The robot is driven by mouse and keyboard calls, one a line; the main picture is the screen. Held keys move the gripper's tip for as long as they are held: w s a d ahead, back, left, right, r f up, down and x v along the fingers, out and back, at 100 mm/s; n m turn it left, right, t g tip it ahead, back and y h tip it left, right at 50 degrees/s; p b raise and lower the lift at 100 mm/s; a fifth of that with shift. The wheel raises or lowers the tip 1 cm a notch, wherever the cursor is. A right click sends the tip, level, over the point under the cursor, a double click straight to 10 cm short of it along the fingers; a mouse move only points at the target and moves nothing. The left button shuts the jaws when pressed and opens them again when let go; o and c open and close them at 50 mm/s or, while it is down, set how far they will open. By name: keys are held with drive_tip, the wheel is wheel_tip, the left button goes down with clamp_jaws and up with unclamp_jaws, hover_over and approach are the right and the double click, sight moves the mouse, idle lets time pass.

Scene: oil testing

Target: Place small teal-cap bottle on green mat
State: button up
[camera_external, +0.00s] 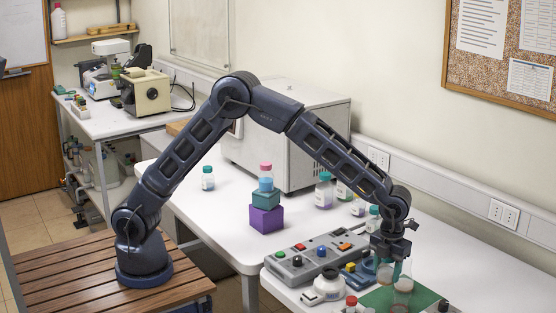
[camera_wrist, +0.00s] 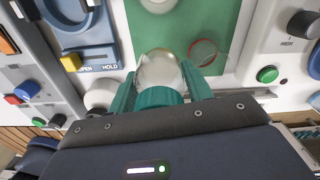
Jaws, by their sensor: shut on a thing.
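My gripper (camera_external: 393,272) points down at the front right of the white bench and is shut on a small teal-cap bottle. In the wrist view the bottle's teal cap (camera_wrist: 160,97) sits between the two teal fingers, with its clear body (camera_wrist: 160,68) beyond. The green mat (camera_wrist: 222,25) lies below the bottle; it also shows in the external view (camera_external: 428,297), partly hidden by my gripper and glassware. I cannot tell whether the bottle touches the mat.
A clear vessel with a red rim (camera_wrist: 204,52) is beside the right finger. A red-cap bottle (camera_external: 351,303) stands in front. More bottles (camera_external: 325,190) stand behind.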

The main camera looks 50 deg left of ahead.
sight(385, 285)
drive_tip(key=shift+f, duration=2.75)
drive_tip(key=shift+f, duration=0.1)
drive_tip(key=o, duration=0.8)
